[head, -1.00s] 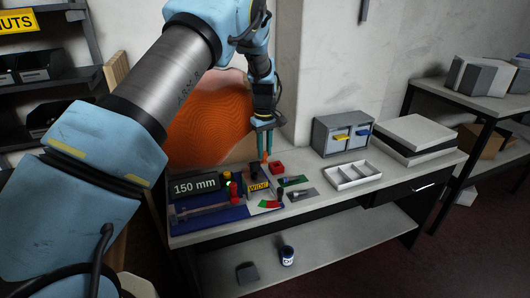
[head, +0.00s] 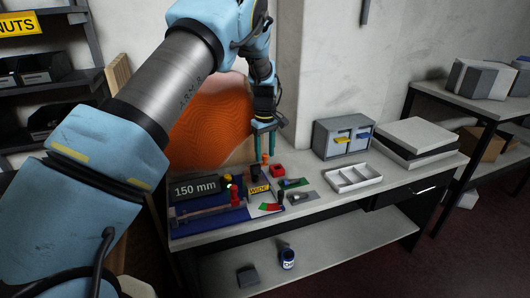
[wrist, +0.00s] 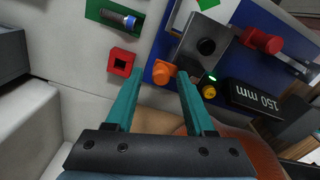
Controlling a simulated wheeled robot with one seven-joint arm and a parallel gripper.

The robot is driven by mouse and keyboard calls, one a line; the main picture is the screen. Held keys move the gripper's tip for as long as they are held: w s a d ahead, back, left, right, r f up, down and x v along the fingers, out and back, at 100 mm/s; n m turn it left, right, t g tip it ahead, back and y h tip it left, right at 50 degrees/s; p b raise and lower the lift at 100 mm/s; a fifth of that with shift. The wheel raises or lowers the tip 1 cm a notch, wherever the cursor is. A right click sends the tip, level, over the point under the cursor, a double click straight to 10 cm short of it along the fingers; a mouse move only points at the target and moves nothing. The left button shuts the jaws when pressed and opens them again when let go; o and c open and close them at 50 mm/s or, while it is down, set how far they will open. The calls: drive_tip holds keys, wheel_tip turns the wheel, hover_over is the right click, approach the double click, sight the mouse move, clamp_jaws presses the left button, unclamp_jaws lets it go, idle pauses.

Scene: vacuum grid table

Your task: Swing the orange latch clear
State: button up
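The orange latch (wrist: 163,72) is a small orange piece at the edge of the blue board (wrist: 151,48) in the wrist view. In the head view it shows as an orange upright bit (head: 265,159) near the back of the table. My gripper (wrist: 157,82) is open, with its two teal fingers spread on either side of the latch's line and the latch just beyond the fingertips. In the head view my gripper (head: 265,152) points down over it. I cannot tell whether a finger touches it.
A red square block (wrist: 121,62) lies beside the left finger. A white tray (head: 352,178) and grey drawer box (head: 342,137) stand further right on the table.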

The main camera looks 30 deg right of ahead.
sight(265, 154)
wheel_tip(265, 154, up, 11)
drive_tip(key=b, duration=0.2)
drive_tip(key=shift+b, duration=0.35)
drive_tip(key=shift+f, duration=0.1)
idle(0.4)
drive_tip(key=a+r, duration=0.1)
drive_tip(key=a, duration=2.2)
drive_tip(key=s+a+f+m+t, duration=0.1)
drive_tip(key=s+a+f+m, duration=0.1)
drive_tip(key=s+a, duration=1.3)
drive_tip(key=a+m, duration=0.1)
drive_tip(key=a, duration=0.3)
drive_tip(key=shift+s+t, duration=0.25)
drive_tip(key=shift+t, duration=0.05)
